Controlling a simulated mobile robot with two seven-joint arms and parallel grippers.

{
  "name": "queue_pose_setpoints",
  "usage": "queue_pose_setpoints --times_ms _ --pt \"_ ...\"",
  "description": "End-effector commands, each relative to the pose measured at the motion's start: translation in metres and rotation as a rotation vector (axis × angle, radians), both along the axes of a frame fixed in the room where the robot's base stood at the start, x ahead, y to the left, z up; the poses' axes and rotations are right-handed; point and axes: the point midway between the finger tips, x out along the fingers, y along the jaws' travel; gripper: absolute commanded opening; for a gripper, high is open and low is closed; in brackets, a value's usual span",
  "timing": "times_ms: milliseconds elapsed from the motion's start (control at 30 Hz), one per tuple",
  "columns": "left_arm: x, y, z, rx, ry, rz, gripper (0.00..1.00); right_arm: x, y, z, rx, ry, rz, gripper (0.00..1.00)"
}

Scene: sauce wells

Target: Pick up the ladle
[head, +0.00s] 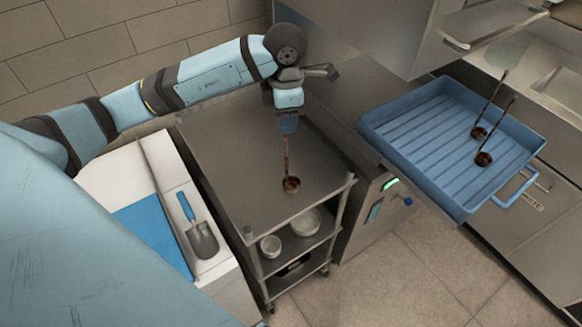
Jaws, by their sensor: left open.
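A brown ladle (291,184) with a round bowl and a long thin handle shows over the grey metal cart top (240,165). Its handle points up the picture to my left gripper (288,124). The gripper is open, right at the handle's upper end. I cannot tell whether the handle lies between the fingers. Two similar ladles, one farther back (479,132) and one nearer (484,159), are in the blue ribbed tray (405,160) at the right, handles pointing up and right. My right gripper is not in view.
Bowls, one small (270,246) and one larger (306,222), sit on the cart's lower shelf. A scoop (202,240) with a blue handle lies on the white counter at left, beside a blue mat (152,232). Steel cabinets stand behind and right. Most of the cart top is clear.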

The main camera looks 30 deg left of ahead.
Motion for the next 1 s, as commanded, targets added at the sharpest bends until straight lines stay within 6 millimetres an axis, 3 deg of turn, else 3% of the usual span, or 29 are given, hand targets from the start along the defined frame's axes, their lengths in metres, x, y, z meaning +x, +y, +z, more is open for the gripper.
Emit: queue_pose_setpoints --times_ms 200,433,467,600,667,1000 --pt "-0.001 0.001 -0.024 -0.001 0.002 0.001 0.45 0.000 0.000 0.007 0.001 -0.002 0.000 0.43" --pt "0.000 0.001 -0.027 0.000 0.000 0.000 0.45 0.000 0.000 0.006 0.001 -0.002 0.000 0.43" --pt "0.000 0.001 -0.027 0.000 0.000 0.000 0.43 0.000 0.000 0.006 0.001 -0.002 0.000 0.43" --pt "0.000 0.001 -0.027 0.000 0.000 0.000 0.11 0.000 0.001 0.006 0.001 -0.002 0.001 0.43" --pt "0.000 0.001 -0.026 0.000 0.000 0.000 0.00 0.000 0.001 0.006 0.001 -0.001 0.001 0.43" --pt "0.000 0.001 -0.025 -0.001 -0.001 0.000 0.00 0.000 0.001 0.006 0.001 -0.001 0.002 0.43"
